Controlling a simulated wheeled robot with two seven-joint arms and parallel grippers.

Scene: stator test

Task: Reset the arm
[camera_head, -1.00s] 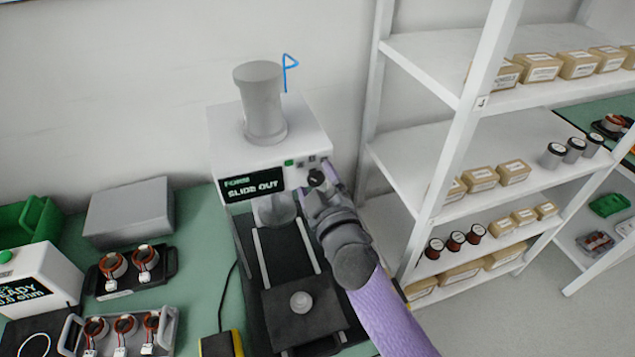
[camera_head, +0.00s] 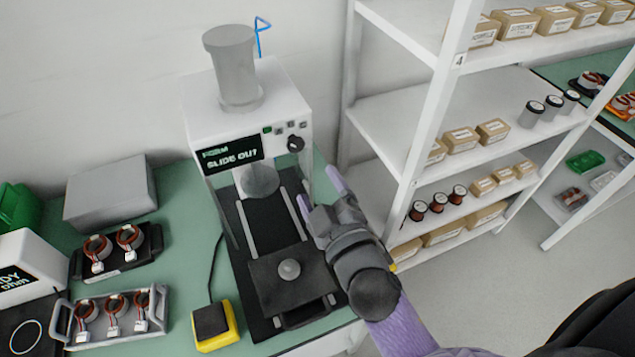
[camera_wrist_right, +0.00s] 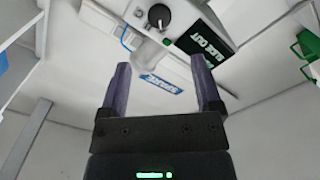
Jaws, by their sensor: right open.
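My right gripper (camera_head: 318,192) is open, with nothing between its fingers. In the head view it is beside the right side of the white forming machine (camera_head: 245,130), apart from its knob. In the right wrist view its two purple fingers (camera_wrist_right: 160,88) point up at the machine's front, where the black knob (camera_wrist_right: 159,16) and the display show. The display (camera_head: 232,155) reads "SLIDE OUT". The dark slide plate (camera_head: 270,292) with a round metal piece (camera_head: 289,269) is out at the front of the machine. My left gripper is not in view.
A white shelf rack (camera_head: 437,120) with boxes and spools stands close on the right. A yellow foot pedal (camera_head: 216,326) sits on the green table. Two trays with copper-wound stators (camera_head: 117,253) (camera_head: 110,318) and a grey box (camera_head: 110,194) are at left.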

